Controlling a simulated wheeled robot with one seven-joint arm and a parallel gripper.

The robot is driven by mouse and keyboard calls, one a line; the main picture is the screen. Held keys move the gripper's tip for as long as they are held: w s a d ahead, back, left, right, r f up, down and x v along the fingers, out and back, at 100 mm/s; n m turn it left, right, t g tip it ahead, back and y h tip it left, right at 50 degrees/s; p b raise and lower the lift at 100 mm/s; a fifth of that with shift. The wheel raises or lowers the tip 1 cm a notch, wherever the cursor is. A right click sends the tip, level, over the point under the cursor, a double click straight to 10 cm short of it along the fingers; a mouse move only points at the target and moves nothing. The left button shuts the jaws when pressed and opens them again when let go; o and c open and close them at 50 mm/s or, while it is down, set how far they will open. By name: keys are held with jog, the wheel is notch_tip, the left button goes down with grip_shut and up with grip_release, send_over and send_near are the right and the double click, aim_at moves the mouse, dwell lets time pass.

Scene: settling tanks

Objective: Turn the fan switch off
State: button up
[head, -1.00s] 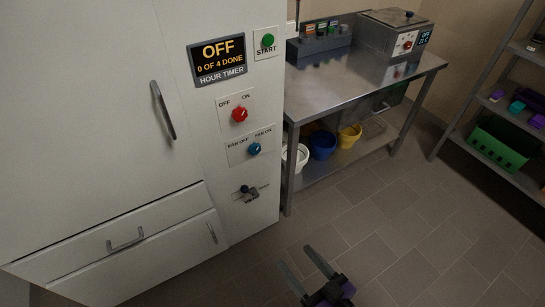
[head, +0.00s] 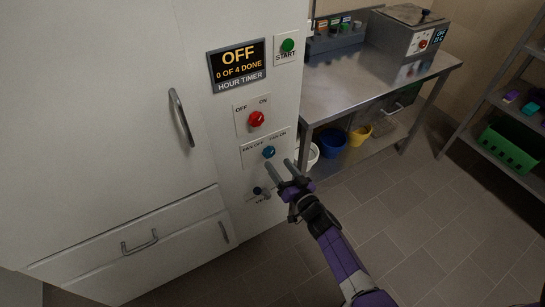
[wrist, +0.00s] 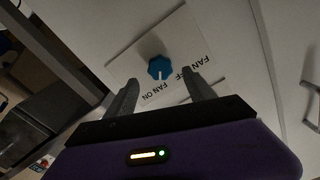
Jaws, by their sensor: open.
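The fan switch is a small blue knob (head: 269,152) on a white plate (head: 250,155) on the cabinet's front panel. In the wrist view the knob (wrist: 161,67) shows between the words FAN OFF and FAN ON, and its white mark points toward the FAN ON side. My gripper (head: 278,165) is open and empty, just in front of and below the knob. In the wrist view my gripper (wrist: 160,80) has one finger to each side of the knob, and the knob lies beyond the fingertips. I see no contact.
A red OFF/ON knob (head: 256,119) sits above, with a green START button (head: 288,45) and an OFF timer display (head: 238,65). A dark lever (head: 258,191) is below. A steel table (head: 370,85) stands to the right. The floor ahead is clear.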

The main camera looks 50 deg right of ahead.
aim_at(270, 154)
jog(key=shift+b+x, duration=0.55)
jog(key=shift+x, duration=2.05)
grip_shut()
jog(key=n, duration=0.3)
jog(key=shift+a+b, duration=0.1)
jog(key=shift+b, duration=0.25)
jog(key=n+b, duration=0.1)
jog(key=n, duration=0.3)
jog(key=shift+f+n, duration=0.15)
jog(key=shift+n, duration=0.15)
jog(key=n+b, duration=0.2)
jog(key=n, duration=0.4)
jog(key=shift+n, duration=0.3)
